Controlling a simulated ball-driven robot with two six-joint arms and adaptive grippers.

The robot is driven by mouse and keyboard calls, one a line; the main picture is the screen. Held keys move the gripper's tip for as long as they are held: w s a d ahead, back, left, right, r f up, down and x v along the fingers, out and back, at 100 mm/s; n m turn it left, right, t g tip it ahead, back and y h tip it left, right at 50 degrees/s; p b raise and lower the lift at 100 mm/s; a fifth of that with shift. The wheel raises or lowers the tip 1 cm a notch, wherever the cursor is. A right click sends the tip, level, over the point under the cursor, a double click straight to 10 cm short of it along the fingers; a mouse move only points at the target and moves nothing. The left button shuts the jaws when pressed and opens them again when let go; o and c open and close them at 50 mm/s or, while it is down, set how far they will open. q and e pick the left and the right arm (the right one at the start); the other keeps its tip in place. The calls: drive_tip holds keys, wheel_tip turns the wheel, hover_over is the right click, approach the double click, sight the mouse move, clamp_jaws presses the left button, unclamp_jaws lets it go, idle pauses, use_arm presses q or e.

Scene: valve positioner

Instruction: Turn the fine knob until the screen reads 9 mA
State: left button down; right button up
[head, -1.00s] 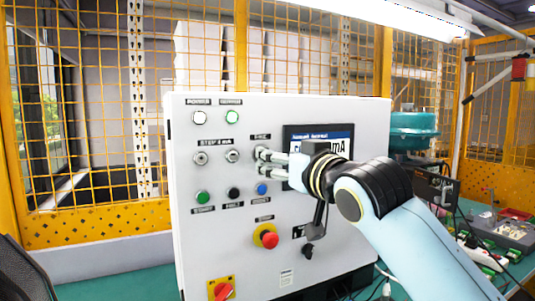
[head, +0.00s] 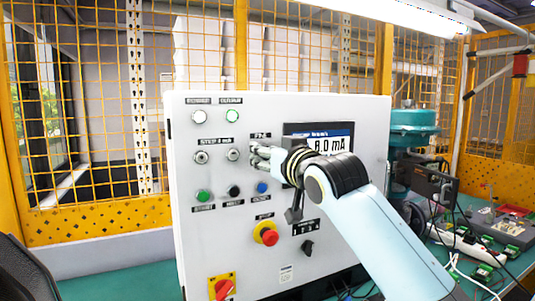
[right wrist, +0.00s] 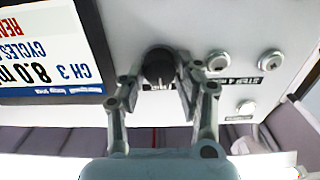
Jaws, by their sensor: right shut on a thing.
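The fine knob (right wrist: 159,66) is a dark round knob on the light grey panel. My right gripper (right wrist: 157,88) is shut on it, with one finger on each side. In the head view my right gripper (head: 259,155) reaches the panel from the right and hides the knob. The screen (head: 328,145) reads 8.0 mA, its left part covered by my gripper. It shows upside down in the right wrist view (right wrist: 50,50), also with 8.0. My left gripper is not in view.
Green, black and blue buttons (head: 233,192) lie below, then a red emergency stop (head: 269,238) and a black selector (head: 307,247). A teal actuator (head: 414,130) stands right of the panel.

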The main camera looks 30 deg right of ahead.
drive_tip(key=c, duration=0.3)
drive_tip(key=shift+m, duration=0.3)
drive_tip(key=shift+d+m+p, duration=0.1)
drive_tip(key=shift+m+p, duration=1.25)
drive_tip(key=shift+m, duration=2.15)
drive_tip(key=o, duration=1.1)
